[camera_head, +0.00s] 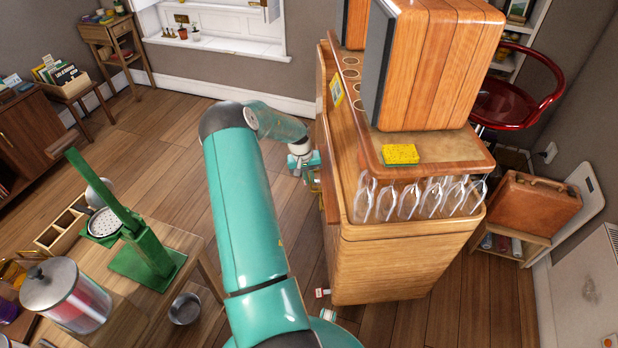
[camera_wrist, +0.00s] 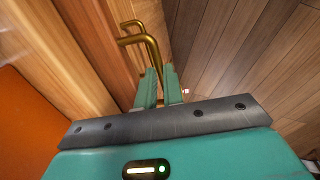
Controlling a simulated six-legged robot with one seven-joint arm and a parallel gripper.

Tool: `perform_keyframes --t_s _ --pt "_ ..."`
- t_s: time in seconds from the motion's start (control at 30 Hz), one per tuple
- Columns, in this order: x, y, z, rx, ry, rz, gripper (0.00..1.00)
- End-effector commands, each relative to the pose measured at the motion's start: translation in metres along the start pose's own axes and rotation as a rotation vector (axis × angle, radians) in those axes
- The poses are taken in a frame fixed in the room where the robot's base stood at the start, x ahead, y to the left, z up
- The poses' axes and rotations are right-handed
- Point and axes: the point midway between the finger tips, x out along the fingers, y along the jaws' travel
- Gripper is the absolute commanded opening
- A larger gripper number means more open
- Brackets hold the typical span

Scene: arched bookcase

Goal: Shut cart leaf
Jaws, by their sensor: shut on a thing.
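The wooden cart (camera_head: 390,265) stands right of centre in the head view, with hanging glasses under its top. Its left side, where my gripper (camera_head: 312,172) is, shows nearly edge-on, so how far the leaf stands open is hard to tell. In the wrist view a reddish-brown wooden leaf (camera_wrist: 108,45) carries brass bar handles. My gripper's green fingers (camera_wrist: 160,86) are closed on the nearer brass handle (camera_wrist: 153,50). A second brass handle (camera_wrist: 131,24) lies just beyond it. The fingertips partly hide the gripped handle's lower end.
A yellow sponge (camera_head: 401,154) and a large wooden case (camera_head: 440,65) are on the cart top. A table with a green press (camera_head: 150,255) and a glass jar (camera_head: 66,295) stands at the left. Bare floor (camera_head: 165,165) lies left of the cart.

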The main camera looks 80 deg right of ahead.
Motion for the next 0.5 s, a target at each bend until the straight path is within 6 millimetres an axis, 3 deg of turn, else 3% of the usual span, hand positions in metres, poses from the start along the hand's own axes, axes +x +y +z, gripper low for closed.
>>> perform_keyframes --t_s 0.3,0.5 --pt "0.008 0.045 0.0 0.003 0.0 0.003 0.0" --pt "0.008 0.048 0.0 0.002 0.0 0.006 0.0"
